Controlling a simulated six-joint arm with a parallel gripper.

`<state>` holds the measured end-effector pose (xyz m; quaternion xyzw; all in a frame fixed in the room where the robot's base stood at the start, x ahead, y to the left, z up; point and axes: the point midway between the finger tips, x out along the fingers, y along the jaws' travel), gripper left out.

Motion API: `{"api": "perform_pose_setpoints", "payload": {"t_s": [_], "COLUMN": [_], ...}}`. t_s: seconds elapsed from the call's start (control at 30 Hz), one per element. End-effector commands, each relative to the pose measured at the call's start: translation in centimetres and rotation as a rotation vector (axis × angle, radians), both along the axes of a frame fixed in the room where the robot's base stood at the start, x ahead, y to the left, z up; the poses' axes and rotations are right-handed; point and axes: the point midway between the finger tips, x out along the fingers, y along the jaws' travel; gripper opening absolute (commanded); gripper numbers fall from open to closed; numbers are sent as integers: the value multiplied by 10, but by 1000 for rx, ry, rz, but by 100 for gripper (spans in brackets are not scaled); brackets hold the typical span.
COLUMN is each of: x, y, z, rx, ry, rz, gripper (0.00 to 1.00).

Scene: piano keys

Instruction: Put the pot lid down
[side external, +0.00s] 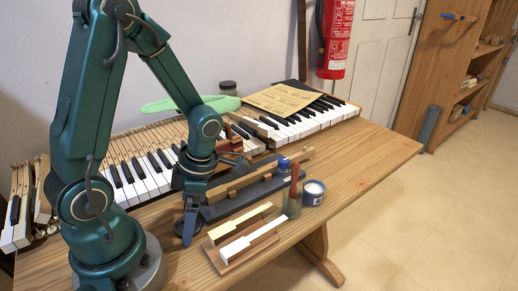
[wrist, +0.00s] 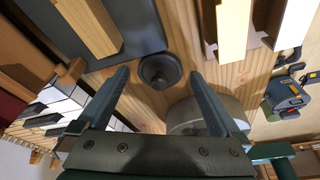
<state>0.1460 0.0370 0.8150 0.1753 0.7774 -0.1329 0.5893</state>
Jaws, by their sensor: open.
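The pot lid (wrist: 160,70) is a small dark round disc with a raised knob. In the wrist view it lies flat on the wooden table, beside the edge of a dark board. My gripper (wrist: 160,88) is open, with one finger on each side of the lid and a clear gap to each. Its fingers point down close to the table in the side view (side external: 190,226), where they hide much of the lid. An open blue pot (side external: 313,192) with white contents stands at the right of the work area.
A wooden tray with two key pieces (side external: 245,241) lies right of my gripper. Piano keys (side external: 140,178) line the back. The table's right end (side external: 375,150) is clear.

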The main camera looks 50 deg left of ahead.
Motion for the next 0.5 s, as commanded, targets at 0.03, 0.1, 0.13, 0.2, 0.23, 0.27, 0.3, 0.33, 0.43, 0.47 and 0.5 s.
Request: {"api": "perform_pose_setpoints", "payload": {"t_s": [0.03,0.1,0.13,0.2,0.23,0.27,0.3,0.33,0.43,0.47,0.5], "x": [0,2,3,6,7,9,10,12,16,17,19], "y": [0,0,0,-1,-2,-2,-4,-4,-6,-8,-8], "z": [1,6,8,17,22,27,34,40,59,64,71], "rx": [0,2,3,5,4,5,2,3,3,2,2], "ry": [-2,-5,-6,-9,-10,-11,-12,-12,-11,-11,-11], "rz": [0,-1,-1,-1,-1,-1,-3,-1,-2,-3,-3], "gripper": [100,100,100,100,100,100,100,100,100,100,100]}}
